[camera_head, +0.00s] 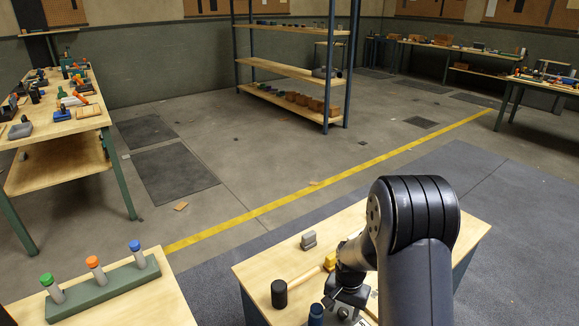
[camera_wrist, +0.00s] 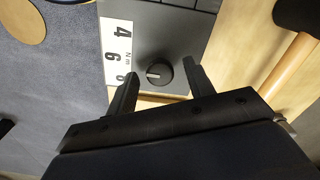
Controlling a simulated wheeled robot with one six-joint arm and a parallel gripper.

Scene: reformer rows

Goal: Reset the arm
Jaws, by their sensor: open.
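My arm (camera_head: 415,240) rises bent over the wooden table at the front right and reaches down to its top. My gripper (camera_wrist: 160,70) is open, its two dark fingers apart, one on each side of a black round knob (camera_wrist: 153,75). I cannot tell whether the fingers touch the knob. The knob has a pale mark and sits on a grey device (camera_wrist: 185,30) with a white scale plate (camera_wrist: 120,50) reading 4, 6, 8 and Nm. In the head view my gripper (camera_head: 346,298) is low over the table, partly hidden by my arm.
A mallet (camera_head: 279,293) with a black head lies left of my gripper. A grey block (camera_head: 308,240) stands behind it. At front left, a green rack (camera_head: 105,290) holds colour-capped tubes. Shelving (camera_head: 285,70) and benches stand farther back. The floor between (camera_head: 250,165) is mostly clear.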

